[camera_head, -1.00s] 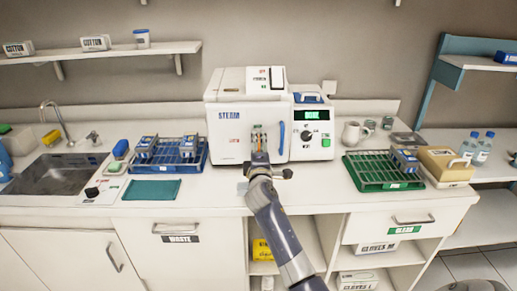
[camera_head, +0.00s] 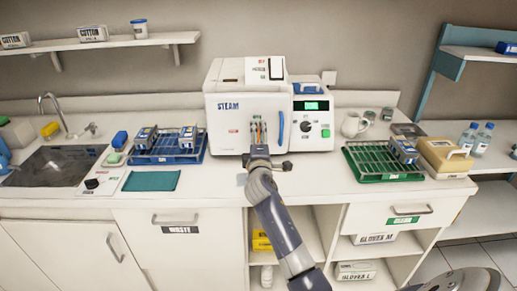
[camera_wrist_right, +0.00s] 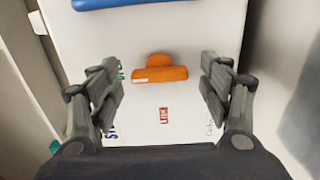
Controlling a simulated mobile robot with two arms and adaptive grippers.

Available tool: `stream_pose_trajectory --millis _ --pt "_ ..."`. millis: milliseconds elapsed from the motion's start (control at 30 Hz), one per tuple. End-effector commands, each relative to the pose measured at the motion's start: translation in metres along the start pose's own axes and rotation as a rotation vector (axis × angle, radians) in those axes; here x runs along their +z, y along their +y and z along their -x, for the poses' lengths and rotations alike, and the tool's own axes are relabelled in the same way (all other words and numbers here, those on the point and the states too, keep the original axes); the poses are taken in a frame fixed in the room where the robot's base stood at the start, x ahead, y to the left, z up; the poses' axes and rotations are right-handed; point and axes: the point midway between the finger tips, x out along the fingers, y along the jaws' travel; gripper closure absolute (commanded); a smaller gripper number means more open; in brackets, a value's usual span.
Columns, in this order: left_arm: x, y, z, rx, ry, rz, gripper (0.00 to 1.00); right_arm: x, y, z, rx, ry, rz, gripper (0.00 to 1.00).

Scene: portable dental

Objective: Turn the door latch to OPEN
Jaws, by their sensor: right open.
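The white steam sterilizer (camera_head: 222,118) stands on the counter with its door facing me. The orange latch (camera_wrist_right: 160,74) shows in the right wrist view, with a rounded hub and a wide bar. In the head view, it is mostly hidden by the fingers of my right gripper (camera_head: 258,132). In the wrist view, my right gripper (camera_wrist_right: 161,88) is open, with one finger on each side of the latch and gaps between. A red label (camera_wrist_right: 164,115) is below the latch; a green label is partly hidden by the left finger. My left gripper is not in view.
A blue door handle (camera_head: 281,129) is right of the latch. A dark knob (camera_head: 287,165) is beside my right gripper. A blue rack (camera_head: 166,154) stands left and a green rack (camera_head: 365,174) right. The front counter has free room.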

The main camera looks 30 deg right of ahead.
Motion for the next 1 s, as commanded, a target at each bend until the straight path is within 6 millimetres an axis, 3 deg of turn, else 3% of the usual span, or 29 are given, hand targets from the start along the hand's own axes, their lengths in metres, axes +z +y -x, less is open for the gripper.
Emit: stream_pose_trajectory --millis 600,1000 --pt "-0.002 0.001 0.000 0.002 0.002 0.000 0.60 -0.001 -0.001 0.100 -0.002 0.002 -0.001 0.28" --pt "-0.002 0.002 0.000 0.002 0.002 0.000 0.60 0.000 0.000 0.114 -0.001 0.000 -0.001 0.28"
